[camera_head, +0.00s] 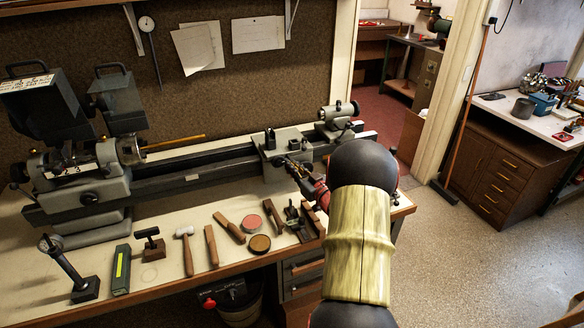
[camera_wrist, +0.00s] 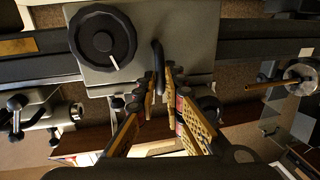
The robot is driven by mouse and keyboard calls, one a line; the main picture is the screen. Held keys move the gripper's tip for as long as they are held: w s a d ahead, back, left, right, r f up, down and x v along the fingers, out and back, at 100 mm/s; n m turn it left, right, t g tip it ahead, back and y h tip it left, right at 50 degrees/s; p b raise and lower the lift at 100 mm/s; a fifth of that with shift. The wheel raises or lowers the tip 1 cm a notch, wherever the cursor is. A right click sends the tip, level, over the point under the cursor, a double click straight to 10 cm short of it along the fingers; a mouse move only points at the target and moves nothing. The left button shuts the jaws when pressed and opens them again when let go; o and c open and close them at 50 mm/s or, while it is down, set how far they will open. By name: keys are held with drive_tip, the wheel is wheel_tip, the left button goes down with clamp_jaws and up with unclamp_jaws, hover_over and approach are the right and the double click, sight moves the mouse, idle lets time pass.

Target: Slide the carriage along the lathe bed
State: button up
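The lathe bed (camera_head: 195,165) runs along the bench in the head view and crosses the top of the wrist view (camera_wrist: 245,48). The carriage (camera_head: 284,146) sits on its right part, left of the tailstock (camera_head: 338,117). In the wrist view, the carriage's grey front (camera_wrist: 180,22) carries a round black handwheel (camera_wrist: 102,44). A black lever (camera_wrist: 158,58) reaches from it between the fingertips of my gripper (camera_wrist: 161,84). The fingers are close together, one on each side of the lever. I cannot tell whether they press on it. My arm partly hides the gripper in the head view.
The headstock (camera_head: 80,178) stands at the bed's left end. A hammer (camera_head: 186,248), a green block (camera_head: 121,269) and round tins (camera_head: 259,243) lie along the bench front. The bed between headstock and carriage looks clear. Open floor lies to the right.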

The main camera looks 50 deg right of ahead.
drive_tip(key=o, duration=0.4)
drive_tip(key=shift+a, duration=0.1)
drive_tip(key=v, duration=1.2)
drive_tip(key=shift+w, duration=0.1)
